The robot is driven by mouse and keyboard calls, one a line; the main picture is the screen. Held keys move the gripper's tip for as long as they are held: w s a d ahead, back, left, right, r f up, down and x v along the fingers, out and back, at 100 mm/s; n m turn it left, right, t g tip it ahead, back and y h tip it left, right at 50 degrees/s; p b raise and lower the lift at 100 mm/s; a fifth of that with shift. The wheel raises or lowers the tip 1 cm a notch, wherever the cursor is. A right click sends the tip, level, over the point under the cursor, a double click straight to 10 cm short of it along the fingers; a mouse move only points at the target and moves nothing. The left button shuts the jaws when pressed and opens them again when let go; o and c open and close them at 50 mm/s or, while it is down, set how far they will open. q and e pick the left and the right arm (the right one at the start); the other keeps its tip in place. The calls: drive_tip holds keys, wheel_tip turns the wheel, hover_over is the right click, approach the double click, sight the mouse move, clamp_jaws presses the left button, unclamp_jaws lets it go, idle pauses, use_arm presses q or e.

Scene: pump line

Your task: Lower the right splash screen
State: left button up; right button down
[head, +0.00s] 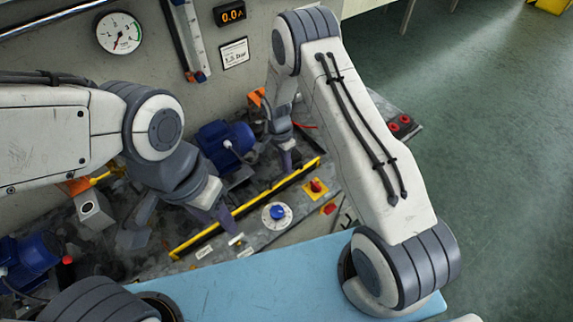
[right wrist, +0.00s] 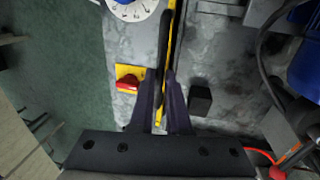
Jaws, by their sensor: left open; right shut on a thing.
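A long yellow strip with a dark edge (head: 250,207) runs across the bench; I take it for the splash screen line, seen nearly edge-on. In the right wrist view a thin dark bar (right wrist: 164,45), apparently the right splash screen's edge, runs along the yellow strip (right wrist: 175,30). My right gripper (head: 287,162) is at the strip's right part, and its fingers (right wrist: 165,100) are shut on that bar. I cannot tell the screen's height or tilt. My left gripper (head: 185,215) is open near the strip's left part, apparently empty.
A red switch on a yellow plate (head: 316,186) and a white dial with a blue knob (head: 277,214) sit in front of the strip. A blue pump (head: 224,142) stands behind it, another blue pump (head: 30,262) at the left. A light-blue surface (head: 250,285) lies in front, clear.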

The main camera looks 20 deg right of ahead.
wheel_tip(320, 180, down, 4)
drive_tip(key=b, duration=0.4)
drive_tip(key=shift+f, duration=0.25)
drive_tip(key=shift+s+a+r, duration=0.1)
drive_tip(key=c, duration=0.9)
unclamp_jaws()
wheel_tip(320, 180, up, 10)
drive_tip(key=b, duration=0.3)
hover_over(287, 178)
drive_tip(key=w+a, duration=0.1)
drive_tip(key=w, duration=0.1)
drive_tip(key=shift+w+r, duration=0.1)
drive_tip(key=shift+w, duration=0.1)
